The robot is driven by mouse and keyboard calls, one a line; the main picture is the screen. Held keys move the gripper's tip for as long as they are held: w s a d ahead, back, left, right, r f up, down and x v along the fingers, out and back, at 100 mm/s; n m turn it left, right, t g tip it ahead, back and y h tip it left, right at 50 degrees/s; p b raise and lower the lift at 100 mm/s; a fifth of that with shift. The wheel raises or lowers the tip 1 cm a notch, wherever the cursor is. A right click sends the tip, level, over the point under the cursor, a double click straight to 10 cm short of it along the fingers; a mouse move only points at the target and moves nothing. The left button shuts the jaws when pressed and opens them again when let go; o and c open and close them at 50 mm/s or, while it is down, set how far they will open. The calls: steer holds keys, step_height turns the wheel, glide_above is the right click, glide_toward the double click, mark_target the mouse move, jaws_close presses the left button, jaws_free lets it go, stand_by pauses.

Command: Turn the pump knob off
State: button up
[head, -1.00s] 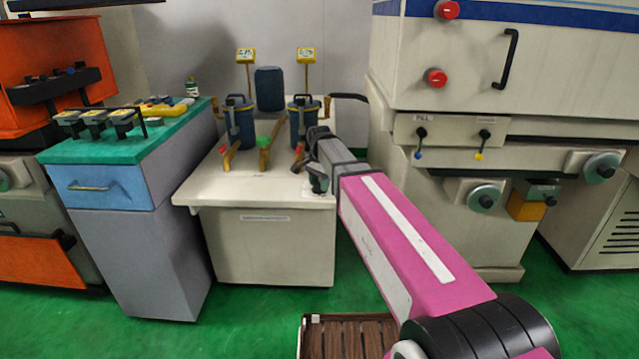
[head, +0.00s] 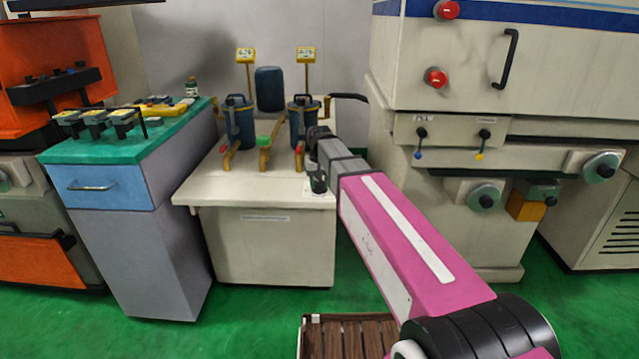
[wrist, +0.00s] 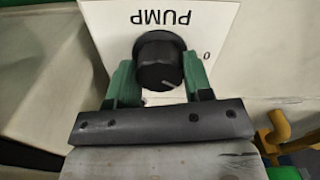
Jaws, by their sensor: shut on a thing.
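The pump knob (wrist: 157,60) is a round black knob on a white plate (wrist: 112,20) marked PUMP, which appears upside down in the wrist view. A pale mark on the knob's face points down and slightly right; a "0" is printed on the plate right of the knob. My gripper (wrist: 160,72) has its green fingers on both sides of the knob and is shut on it. In the head view my gripper (head: 318,183) is low at the right end of the pale bench.
The pale bench (head: 265,245) carries blue canisters (head: 238,125), yellow valve pipes and a green valve knob (head: 263,141). A large machine with red buttons (head: 436,77) stands close on the right. A wooden slatted platform (head: 345,338) lies on the green floor.

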mark_target(319, 182)
steer(key=n, duration=0.6)
steer(key=shift+n, duration=0.3)
stand_by(0.4)
steer(key=o, duration=0.9)
step_height(319, 182, up, 11)
steer(key=shift+f, duration=0.1)
steer(key=shift+s, duration=0.1)
